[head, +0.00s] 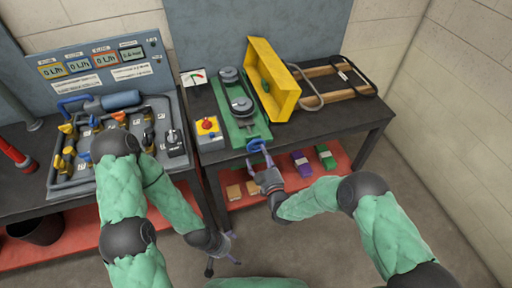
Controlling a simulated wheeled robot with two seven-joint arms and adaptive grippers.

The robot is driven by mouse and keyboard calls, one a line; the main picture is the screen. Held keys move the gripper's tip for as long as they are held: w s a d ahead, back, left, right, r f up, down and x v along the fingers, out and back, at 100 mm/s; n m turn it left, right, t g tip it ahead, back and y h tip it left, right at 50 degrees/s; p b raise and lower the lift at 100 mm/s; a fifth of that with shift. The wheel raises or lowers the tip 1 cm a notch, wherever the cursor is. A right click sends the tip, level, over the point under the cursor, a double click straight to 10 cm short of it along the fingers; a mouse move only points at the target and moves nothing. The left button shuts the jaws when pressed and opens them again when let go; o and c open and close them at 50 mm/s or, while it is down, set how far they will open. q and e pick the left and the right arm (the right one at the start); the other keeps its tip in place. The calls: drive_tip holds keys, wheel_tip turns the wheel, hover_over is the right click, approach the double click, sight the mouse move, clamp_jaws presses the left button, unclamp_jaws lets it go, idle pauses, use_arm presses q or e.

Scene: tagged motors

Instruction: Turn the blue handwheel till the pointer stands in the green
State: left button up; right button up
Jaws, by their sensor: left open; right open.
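The blue handwheel (255,144) is small and sits at the front end of the green base plate (236,136), which carries a belt drive. My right gripper (259,156) is open just in front of the handwheel; its fingers overlap it in the picture, and I cannot tell whether they touch it. A white gauge card (193,78) with coloured zones stands at the back left of the bench; its pointer is too small to read. My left gripper (222,257) is open and empty, low in front of the bench, away from the handwheel.
A yellow guard (272,80) stands right of the belt drive (238,94). A red button box (208,127) stands left of it. A wooden frame with dark handles (335,82) lies farther right. Pipework (75,150) fills the left bench. Coloured blocks (301,163) lie on the red lower shelf.

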sight(256, 147)
drive_tip(key=shift+b+x, duration=0.65)
drive_tip(key=shift+x, duration=2.3)
drive_tip(key=c, duration=0.9)
